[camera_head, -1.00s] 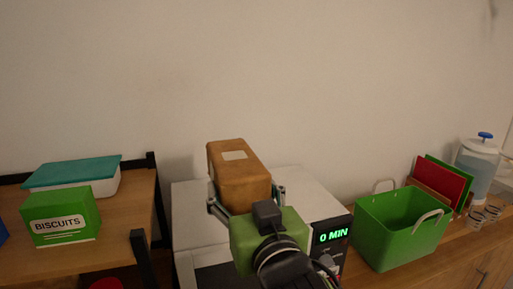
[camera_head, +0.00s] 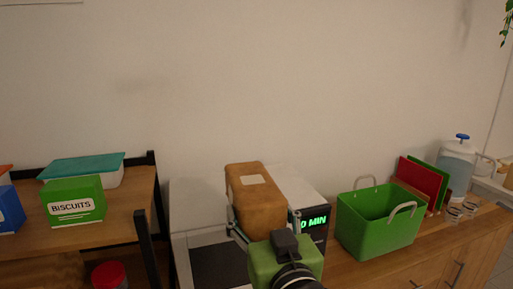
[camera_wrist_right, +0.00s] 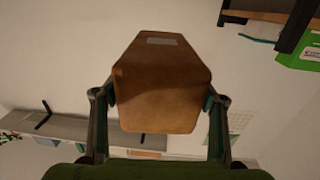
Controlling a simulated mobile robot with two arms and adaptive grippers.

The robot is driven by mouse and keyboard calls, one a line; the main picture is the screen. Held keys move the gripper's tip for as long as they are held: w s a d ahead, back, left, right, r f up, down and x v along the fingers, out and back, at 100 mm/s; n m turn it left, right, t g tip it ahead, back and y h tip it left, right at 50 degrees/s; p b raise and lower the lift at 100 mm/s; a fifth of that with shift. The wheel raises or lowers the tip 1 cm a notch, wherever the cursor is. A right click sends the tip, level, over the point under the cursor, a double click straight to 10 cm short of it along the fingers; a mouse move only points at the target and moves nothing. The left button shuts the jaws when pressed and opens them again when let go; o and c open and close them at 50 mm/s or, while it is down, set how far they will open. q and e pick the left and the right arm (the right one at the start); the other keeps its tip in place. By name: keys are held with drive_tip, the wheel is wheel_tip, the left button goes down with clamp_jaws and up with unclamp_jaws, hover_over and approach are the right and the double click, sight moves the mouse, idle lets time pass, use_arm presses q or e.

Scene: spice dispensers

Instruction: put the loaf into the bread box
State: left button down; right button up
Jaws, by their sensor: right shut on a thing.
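The brown loaf (camera_head: 258,203) has a pale label on its top face. My right gripper (camera_head: 264,226) is shut on the loaf and holds it in front of the microwave in the head view. In the right wrist view the loaf (camera_wrist_right: 158,88) sits between the two fingers of my right gripper (camera_wrist_right: 160,100), which press on its sides. I cannot make out a bread box for certain in these frames. My left gripper is not in view.
A microwave (camera_head: 205,215) with a "0 MIN" display stands behind the loaf. A green basket (camera_head: 365,235) with handles stands right of it, then boards (camera_head: 420,180) and a jug (camera_head: 456,165). The shelf at left holds a biscuits box (camera_head: 73,203) and a teal-lidded container (camera_head: 85,167).

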drive_tip(key=s+d+f+m+h, duration=0.2)
drive_tip(key=d+f+h, duration=0.1)
drive_tip(key=d+f, duration=0.8)
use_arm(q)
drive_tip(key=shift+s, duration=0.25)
use_arm(e)
drive_tip(key=s+d+f, duration=0.2)
drive_tip(key=s+f, duration=0.1)
drive_tip(key=s, duration=0.2)
drive_tip(key=s+d+f+h, duration=0.1)
drive_tip(key=s+d+f, duration=0.2)
drive_tip(key=s, duration=0.2)
drive_tip(key=s+d+f+m, duration=0.1)
drive_tip(key=s+d+f, duration=0.1)
drive_tip(key=s, duration=0.4)
drive_tip(key=shift+d+f+t+h, duration=0.3)
drive_tip(key=shift+f, duration=0.55)
drive_tip(key=shift+w, duration=0.1)
